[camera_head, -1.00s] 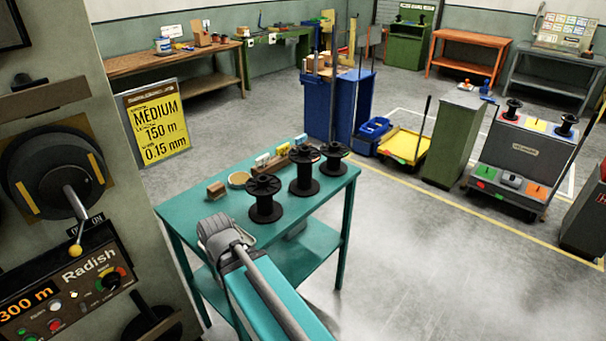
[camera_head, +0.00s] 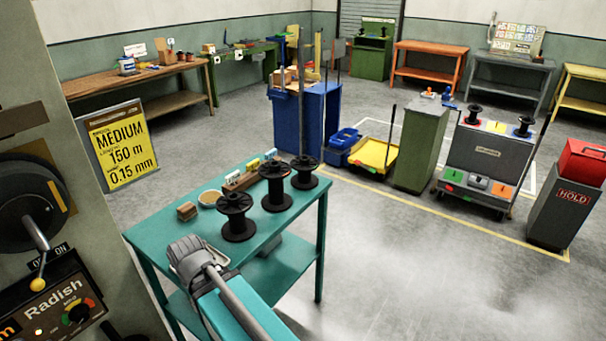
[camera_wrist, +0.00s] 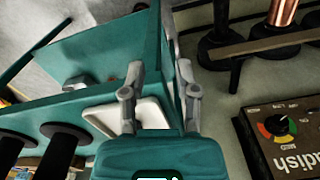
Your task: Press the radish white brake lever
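A machine stands at the left edge of the head view, partly cut off. Its dark control panel (camera_head: 50,308) reads "Radish" and has a coloured dial; the panel also shows in the wrist view (camera_wrist: 284,150). Above the panel, a lever (camera_head: 36,240) with a pale shaft and yellow ball knob hangs in front of a black disc. I cannot tell if this is the white brake lever. My gripper (camera_head: 190,254) is right of the machine, in front of the teal table. In the wrist view its fingers (camera_wrist: 160,72) are apart, with nothing held between them; the panel lies to their right.
The teal table (camera_head: 165,238) carries several black spools (camera_head: 236,216) and small blocks. A yellow sign (camera_head: 121,146) leans behind it. Blue cabinet (camera_head: 300,120), green cabinet (camera_head: 420,148), spool cart (camera_head: 487,160) and grey HOLD bin (camera_head: 570,208) stand farther off. Floor right of the table is clear.

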